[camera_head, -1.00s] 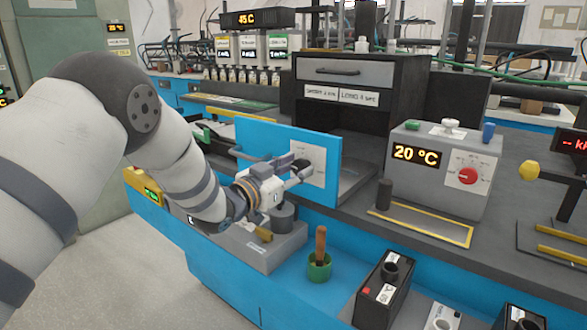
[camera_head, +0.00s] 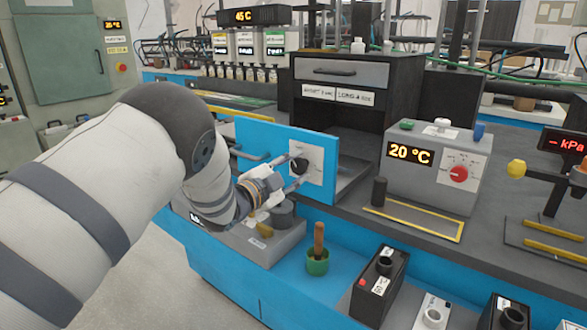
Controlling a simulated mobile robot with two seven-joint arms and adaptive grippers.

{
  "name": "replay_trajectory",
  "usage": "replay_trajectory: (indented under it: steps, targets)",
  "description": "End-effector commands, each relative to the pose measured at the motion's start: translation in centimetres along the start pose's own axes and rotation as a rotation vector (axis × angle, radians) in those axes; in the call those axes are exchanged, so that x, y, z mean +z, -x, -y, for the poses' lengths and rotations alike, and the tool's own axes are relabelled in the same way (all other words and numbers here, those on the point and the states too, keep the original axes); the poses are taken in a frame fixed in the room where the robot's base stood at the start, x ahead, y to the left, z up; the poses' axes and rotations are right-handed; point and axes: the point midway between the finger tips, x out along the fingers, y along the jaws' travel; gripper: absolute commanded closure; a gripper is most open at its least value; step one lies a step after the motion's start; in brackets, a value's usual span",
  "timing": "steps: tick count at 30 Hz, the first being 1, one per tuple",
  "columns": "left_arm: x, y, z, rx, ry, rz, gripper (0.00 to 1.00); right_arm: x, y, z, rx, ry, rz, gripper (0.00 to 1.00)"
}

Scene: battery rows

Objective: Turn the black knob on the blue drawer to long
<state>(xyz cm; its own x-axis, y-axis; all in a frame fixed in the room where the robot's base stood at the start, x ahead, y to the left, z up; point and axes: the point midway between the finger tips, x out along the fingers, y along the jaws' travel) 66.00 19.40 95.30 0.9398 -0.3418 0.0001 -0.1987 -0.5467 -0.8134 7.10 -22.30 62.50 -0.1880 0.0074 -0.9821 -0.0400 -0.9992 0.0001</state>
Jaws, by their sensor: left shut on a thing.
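The blue drawer front (camera_head: 262,143) stands upright in the middle, pulled out from the dark cabinet. A white dial plate (camera_head: 312,160) with small unreadable marks is on it. The black knob (camera_head: 299,166) sits on this plate, partly hidden by the fingers. My left gripper (camera_head: 295,174) reaches in from the left and is shut on the knob. The knob's pointer setting cannot be made out. My right gripper is not in view.
The dark cabinet (camera_head: 405,95) with two white labels stands behind the drawer. A grey control box (camera_head: 440,178) showing 20 °C is to the right. Below are a green cup with a wooden handle (camera_head: 318,262) and a black battery (camera_head: 380,285). Pale floor is free at lower left.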

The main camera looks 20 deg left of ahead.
Motion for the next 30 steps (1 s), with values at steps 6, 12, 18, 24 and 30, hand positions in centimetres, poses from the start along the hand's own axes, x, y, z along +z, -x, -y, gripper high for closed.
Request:
replay_trajectory:
  steps: [6, 12, 18, 24, 30]
  targets:
    - [0.07, 0.03, -0.07, 0.001, -0.070, 0.002, 0.92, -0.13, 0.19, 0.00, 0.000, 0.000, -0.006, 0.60]
    - [0.11, 0.03, -0.09, 0.001, -0.095, 0.002, 0.92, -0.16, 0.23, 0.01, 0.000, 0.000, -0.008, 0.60]
    - [0.13, 0.02, -0.09, 0.000, -0.099, 0.002, 0.92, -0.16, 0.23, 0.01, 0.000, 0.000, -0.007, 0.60]
    - [0.14, 0.03, -0.09, 0.000, -0.098, 0.003, 0.62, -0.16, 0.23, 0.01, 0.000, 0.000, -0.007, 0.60]
    - [0.10, 0.02, -0.07, 0.000, -0.097, 0.002, 0.45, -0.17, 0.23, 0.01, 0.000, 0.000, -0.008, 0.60]
